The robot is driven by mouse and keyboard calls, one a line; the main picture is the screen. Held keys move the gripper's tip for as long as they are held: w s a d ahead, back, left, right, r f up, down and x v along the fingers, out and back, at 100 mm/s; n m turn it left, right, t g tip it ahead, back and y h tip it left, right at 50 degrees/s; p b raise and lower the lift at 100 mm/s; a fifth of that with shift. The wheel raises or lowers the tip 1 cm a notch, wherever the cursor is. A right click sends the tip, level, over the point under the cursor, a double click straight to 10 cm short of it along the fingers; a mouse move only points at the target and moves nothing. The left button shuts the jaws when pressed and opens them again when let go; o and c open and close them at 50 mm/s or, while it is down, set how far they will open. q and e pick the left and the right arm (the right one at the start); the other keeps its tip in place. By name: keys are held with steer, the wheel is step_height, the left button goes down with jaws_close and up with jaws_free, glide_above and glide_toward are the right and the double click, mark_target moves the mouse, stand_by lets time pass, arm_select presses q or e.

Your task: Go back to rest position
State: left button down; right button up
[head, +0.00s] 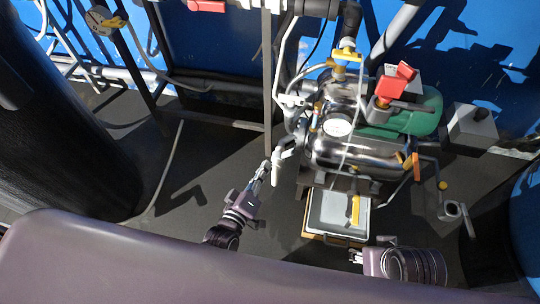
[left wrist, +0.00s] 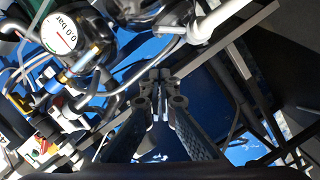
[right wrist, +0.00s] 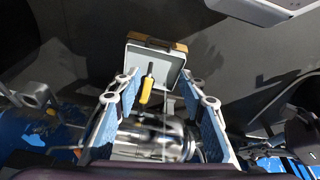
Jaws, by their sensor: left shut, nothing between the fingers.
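My left gripper (head: 265,170) is at the middle of the head view, close to a white pipe end (head: 276,170) left of the metal machine (head: 360,150). In the left wrist view its fingers (left wrist: 160,85) are together with nothing between them. My right gripper (head: 355,256) is low, at the front right corner of a pale tray (head: 322,222). In the right wrist view its fingers (right wrist: 160,80) are spread apart and empty. Beyond them is the tray (right wrist: 135,65) with a yellow-handled tool (right wrist: 146,90) lying in it.
The machine carries a pressure gauge (head: 338,125), which reads 0.0 bar in the left wrist view (left wrist: 60,35), a red part (head: 392,85) and a green tank (head: 425,112). A grey post (head: 267,90) stands behind my left gripper. Dark floor (head: 180,215) is clear on the left.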

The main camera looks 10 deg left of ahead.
arm_select(q)
steer(key=shift+s+a+r, duration=0.15)
steer(key=shift+s, duration=0.5)
arm_select(e)
steer(key=shift+w+f, duration=0.15)
steer(key=shift+f, duration=0.45)
steer(key=shift+a, duration=0.1)
